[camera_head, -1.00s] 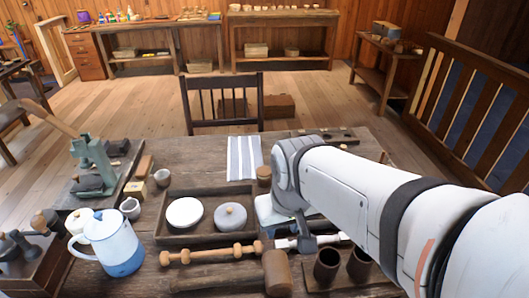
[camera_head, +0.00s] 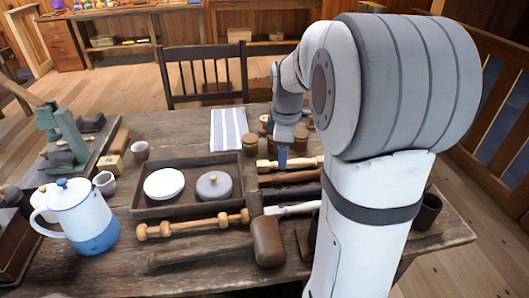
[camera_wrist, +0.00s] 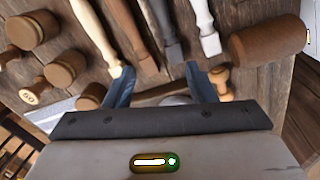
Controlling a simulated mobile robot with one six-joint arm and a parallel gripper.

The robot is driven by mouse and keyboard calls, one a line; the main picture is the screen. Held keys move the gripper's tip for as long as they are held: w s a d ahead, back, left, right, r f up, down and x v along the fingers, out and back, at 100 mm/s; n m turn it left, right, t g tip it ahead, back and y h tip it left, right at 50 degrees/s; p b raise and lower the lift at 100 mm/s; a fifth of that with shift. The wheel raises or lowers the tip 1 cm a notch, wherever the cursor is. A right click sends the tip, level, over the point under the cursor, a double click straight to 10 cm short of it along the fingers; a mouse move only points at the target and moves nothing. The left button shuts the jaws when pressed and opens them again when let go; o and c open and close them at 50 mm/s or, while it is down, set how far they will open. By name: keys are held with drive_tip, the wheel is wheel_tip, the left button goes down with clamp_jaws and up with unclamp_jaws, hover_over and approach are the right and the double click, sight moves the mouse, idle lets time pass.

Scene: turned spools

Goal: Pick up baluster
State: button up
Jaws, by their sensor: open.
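Several turned balusters lie side by side right of the tray in the head view: a pale wood one (camera_head: 301,162), a brown one (camera_head: 290,177), a dark one (camera_head: 288,194) and a white one (camera_head: 291,209). In the wrist view the pale (camera_wrist: 92,30), brown (camera_wrist: 127,33), dark grey (camera_wrist: 162,25) and white (camera_wrist: 205,22) ones point their ends toward my gripper (camera_wrist: 161,82). Its fingers are apart, with the brown and dark ends near the gap. In the head view my gripper (camera_head: 282,160) is over the row's far end; contact cannot be told.
A mallet (camera_head: 267,241) lies in front, and a shallow tray (camera_head: 150,210) with two round lids stands left. Round wooden pieces (camera_head: 250,144) stand beyond the row. A spool-like turned piece (camera_head: 192,226) and an enamel pot (camera_head: 88,222) are farther left.

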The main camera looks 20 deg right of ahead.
sight(286, 175)
drive_tip(key=w+d+f+n, duration=0.1)
drive_tip(key=f, duration=0.1)
drive_tip(key=w+d+f+n+b, duration=0.1)
drive_tip(key=w+d+f, duration=0.1)
drive_tip(key=w+d+f+n+b, duration=0.1)
drive_tip(key=f, duration=0.1)
drive_tip(key=shift+w+d+n+g, duration=0.2)
drive_tip(key=shift+d+n+g, duration=0.1)
drive_tip(key=shift+d+n, duration=0.1)
wheel_tip(286, 175, down, 2)
drive_tip(key=shift+a+f+b, duration=0.1)
drive_tip(key=shift+f+b, duration=0.15)
drive_tip(key=shift+b, duration=0.15)
drive_tip(key=f, duration=0.2)
drive_tip(key=a+f+b, duration=0.1)
drive_tip(key=f, duration=0.2)
drive_tip(key=shift+w+a, duration=0.1)
drive_tip(key=shift+c, duration=0.2)
clamp_jaws()
